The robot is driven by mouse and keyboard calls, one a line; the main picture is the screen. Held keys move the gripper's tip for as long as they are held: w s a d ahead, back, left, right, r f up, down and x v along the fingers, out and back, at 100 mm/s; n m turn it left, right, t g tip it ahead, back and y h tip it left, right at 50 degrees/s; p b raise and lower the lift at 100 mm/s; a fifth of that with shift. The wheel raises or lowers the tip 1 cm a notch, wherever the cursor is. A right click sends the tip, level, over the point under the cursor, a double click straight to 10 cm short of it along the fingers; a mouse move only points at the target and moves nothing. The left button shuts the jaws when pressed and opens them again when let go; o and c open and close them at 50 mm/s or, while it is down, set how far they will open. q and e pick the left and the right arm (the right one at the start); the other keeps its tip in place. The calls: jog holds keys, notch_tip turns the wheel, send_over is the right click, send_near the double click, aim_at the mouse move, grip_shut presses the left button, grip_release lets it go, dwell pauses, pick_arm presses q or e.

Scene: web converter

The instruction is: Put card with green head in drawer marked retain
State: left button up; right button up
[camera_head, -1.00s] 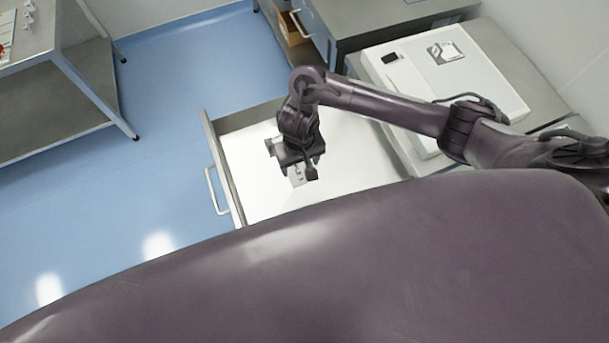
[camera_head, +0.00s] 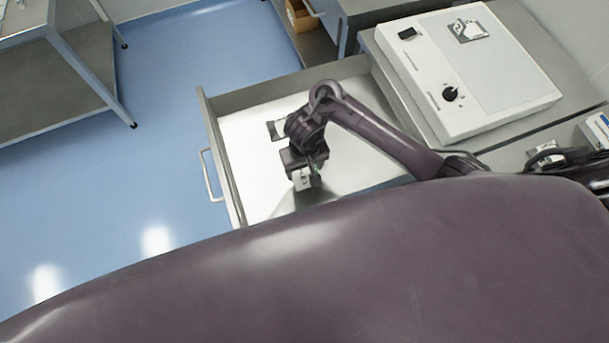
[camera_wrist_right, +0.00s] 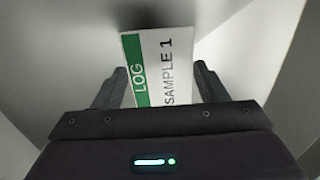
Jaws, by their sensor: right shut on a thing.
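The card with the green head (camera_wrist_right: 148,65) is between the fingers of my right gripper (camera_wrist_right: 160,85). In the wrist view it is white, with a green band reading LOG and the text SAMPLE 1. In the head view my right gripper (camera_head: 306,172) is over the open drawer (camera_head: 250,205), with the card (camera_head: 303,181) at its lower end. I cannot tell whether the card touches the drawer floor. No retain marking on the drawer is visible. My left gripper is not in view.
A small dark-edged white item (camera_head: 278,130) shows beside the wrist; I cannot tell what it is. A white panel box with a black knob (camera_head: 450,94) stands on the counter at right. A steel table (camera_head: 65,90) stands at left. Blue floor (camera_head: 100,200) is clear.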

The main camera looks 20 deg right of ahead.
aim_at(304, 172)
notch_tip(304, 172, down, 4)
jog(key=shift+b, duration=1)
jog(key=shift+f, duration=0.15)
jog(key=o, duration=0.9)
jog(key=shift+o, duration=0.2)
jog(key=shift+r, duration=0.45)
notch_tip(304, 172, up, 12)
jog(key=p, duration=1)
jog(key=shift+f, duration=0.25)
